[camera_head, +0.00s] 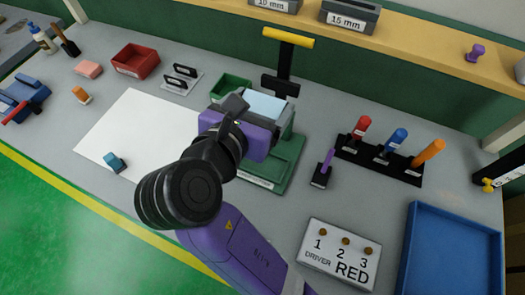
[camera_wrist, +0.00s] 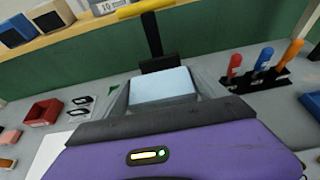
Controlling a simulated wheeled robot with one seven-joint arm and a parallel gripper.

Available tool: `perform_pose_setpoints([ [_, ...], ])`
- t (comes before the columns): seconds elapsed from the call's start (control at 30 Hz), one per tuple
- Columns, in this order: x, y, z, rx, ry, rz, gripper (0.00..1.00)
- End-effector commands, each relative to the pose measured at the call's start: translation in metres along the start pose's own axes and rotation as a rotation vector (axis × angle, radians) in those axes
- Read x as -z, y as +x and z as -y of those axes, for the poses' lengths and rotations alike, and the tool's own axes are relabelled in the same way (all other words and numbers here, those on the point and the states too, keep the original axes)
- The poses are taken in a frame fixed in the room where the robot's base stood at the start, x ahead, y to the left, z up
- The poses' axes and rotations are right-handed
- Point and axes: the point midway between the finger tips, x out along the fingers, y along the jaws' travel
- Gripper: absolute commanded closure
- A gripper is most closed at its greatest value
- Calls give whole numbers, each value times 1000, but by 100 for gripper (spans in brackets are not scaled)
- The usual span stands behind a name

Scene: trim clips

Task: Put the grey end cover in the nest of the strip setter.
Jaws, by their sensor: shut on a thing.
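My gripper (camera_head: 240,130), a purple body with a dark front edge, is over the strip setter and also fills the bottom of the wrist view (camera_wrist: 165,150). The strip setter has a green base (camera_head: 288,160), a dark post and a yellow handle (camera_head: 288,38). A pale blue face (camera_head: 265,106) shows just beyond the gripper, below the black press head (camera_wrist: 160,65); I cannot tell what it belongs to. The nest is hidden.
Right of the setter stand a small black holder (camera_head: 320,178) with a purple tool and a black rack (camera_head: 378,160) of coloured-handled drivers. A sign (camera_head: 340,255) and blue tray (camera_head: 452,255) are nearer. A white sheet (camera_head: 110,135) and red bin (camera_head: 136,61) lie left.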

Motion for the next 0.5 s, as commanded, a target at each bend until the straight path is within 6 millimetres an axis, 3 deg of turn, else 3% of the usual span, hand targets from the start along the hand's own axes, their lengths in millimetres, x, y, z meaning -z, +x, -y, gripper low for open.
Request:
perform_pose_setpoints([
  [0.1, 29, 12, 1, 1, -8, -3, 64],
  [0.5, 112, 47, 1, 0, -6, -1, 64],
])
